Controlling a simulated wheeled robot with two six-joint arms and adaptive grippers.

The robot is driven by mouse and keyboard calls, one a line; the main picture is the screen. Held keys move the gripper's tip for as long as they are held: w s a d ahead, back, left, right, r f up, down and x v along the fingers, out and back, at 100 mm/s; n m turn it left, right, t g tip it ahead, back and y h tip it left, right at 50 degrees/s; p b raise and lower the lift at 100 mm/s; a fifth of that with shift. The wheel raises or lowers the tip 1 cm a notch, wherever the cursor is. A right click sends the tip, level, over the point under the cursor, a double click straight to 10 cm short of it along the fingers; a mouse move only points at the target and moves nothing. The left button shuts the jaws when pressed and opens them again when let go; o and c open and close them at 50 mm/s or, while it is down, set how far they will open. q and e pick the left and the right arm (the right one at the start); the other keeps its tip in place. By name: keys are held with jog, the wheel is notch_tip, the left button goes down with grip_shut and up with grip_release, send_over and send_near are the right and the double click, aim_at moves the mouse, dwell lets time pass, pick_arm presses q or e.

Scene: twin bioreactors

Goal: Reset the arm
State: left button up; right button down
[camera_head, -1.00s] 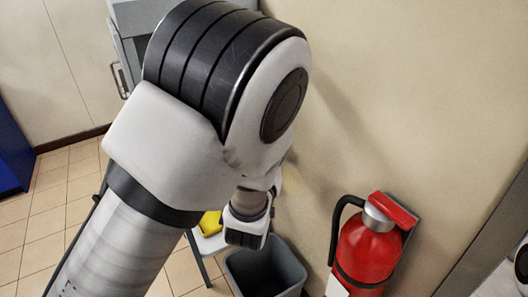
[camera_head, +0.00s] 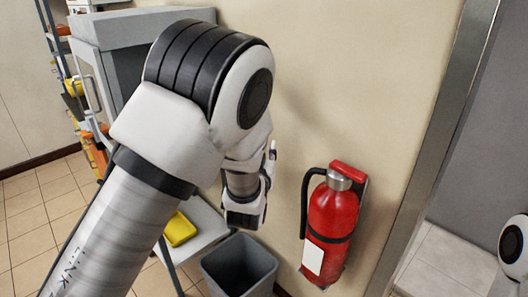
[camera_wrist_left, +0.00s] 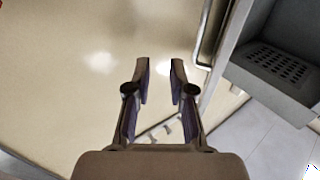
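My left arm (camera_head: 125,225) comes in from the lower left of the head view, bent at a large white and black joint. Its wrist end (camera_head: 243,200) shows beyond the joint, in front of the beige wall, with its fingers not clear there. In the left wrist view my left gripper (camera_wrist_left: 160,68) is open, with a gap between its two fingers and nothing held. Part of my right arm (camera_head: 515,245) shows at the right edge of the head view; its gripper is out of view.
A red fire extinguisher (camera_head: 333,220) hangs on the wall right of my left wrist. Below stand a grey bin (camera_head: 240,268) and a surface with a yellow item (camera_head: 180,229). A grey cabinet (camera_head: 125,45) stands behind the arm. A grey perforated tray (camera_wrist_left: 275,65) is in the wrist view.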

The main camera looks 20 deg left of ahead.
pick_arm(q)
jog(key=s+a+f+g, duration=0.25)
jog(key=s+f, duration=0.25)
jog(key=f, duration=0.5)
jog(key=s+a+f+g, duration=0.1)
jog(key=s+f+g, duration=0.35)
jog(key=f, duration=0.65)
jog(key=s+a+f+g, duration=0.2)
jog(key=s+f, duration=0.3)
jog(key=f, duration=0.5)
jog(key=s+d+f+g+h, duration=0.1)
jog(key=s+f+g, duration=0.3)
jog(key=s, duration=0.8)
jog(key=s+d+f+m+g+h, duration=0.1)
jog(key=s+f+g, duration=0.3)
jog(key=s, duration=0.9)
jog(key=shift+d+f+m+g+h, duration=0.2)
jog(key=shift+f+m+g+h, duration=0.15)
jog(key=shift+g+h, duration=0.35)
